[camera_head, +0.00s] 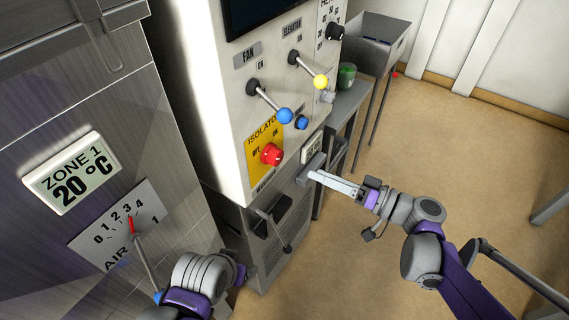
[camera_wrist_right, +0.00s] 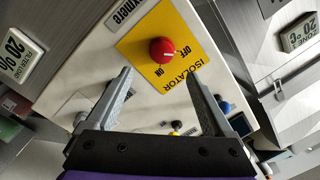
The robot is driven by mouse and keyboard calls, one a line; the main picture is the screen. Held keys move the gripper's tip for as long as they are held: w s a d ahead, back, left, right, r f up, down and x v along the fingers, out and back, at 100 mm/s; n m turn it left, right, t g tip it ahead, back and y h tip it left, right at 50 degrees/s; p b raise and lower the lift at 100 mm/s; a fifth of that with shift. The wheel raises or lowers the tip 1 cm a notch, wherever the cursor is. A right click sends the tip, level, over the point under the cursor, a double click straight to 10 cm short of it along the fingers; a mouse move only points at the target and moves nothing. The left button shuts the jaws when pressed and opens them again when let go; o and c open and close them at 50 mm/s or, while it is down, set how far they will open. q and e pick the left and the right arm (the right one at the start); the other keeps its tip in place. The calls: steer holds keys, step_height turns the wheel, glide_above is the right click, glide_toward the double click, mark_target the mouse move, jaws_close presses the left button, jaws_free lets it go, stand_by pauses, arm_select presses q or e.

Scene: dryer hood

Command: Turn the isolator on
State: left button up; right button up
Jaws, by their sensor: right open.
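The isolator is a red round knob (camera_head: 271,154) on a yellow plate (camera_head: 254,165) at the lower corner of the white control panel. In the right wrist view the knob (camera_wrist_right: 162,50) sits between the ON and OFF labels; its exact setting is unclear. My right gripper (camera_head: 314,177) is right of the knob in the head view, apart from it. In the right wrist view its open, empty fingers (camera_wrist_right: 160,76) point at the plate, with the knob beyond the tips and roughly between them. My left arm shows at the bottom of the head view; its gripper (camera_head: 246,272) is unclear.
A dark-handled lever (camera_head: 275,220) is below the panel. A grey cabinet (camera_head: 180,190) stands left.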

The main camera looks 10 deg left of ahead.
mark_target(280, 159)
steer(key=x, duration=1)
steer(key=shift+s+a+p, duration=0.15)
steer(key=shift+a+p, duration=0.2)
steer(key=c, duration=1.4)
steer(key=shift+o, duration=0.2)
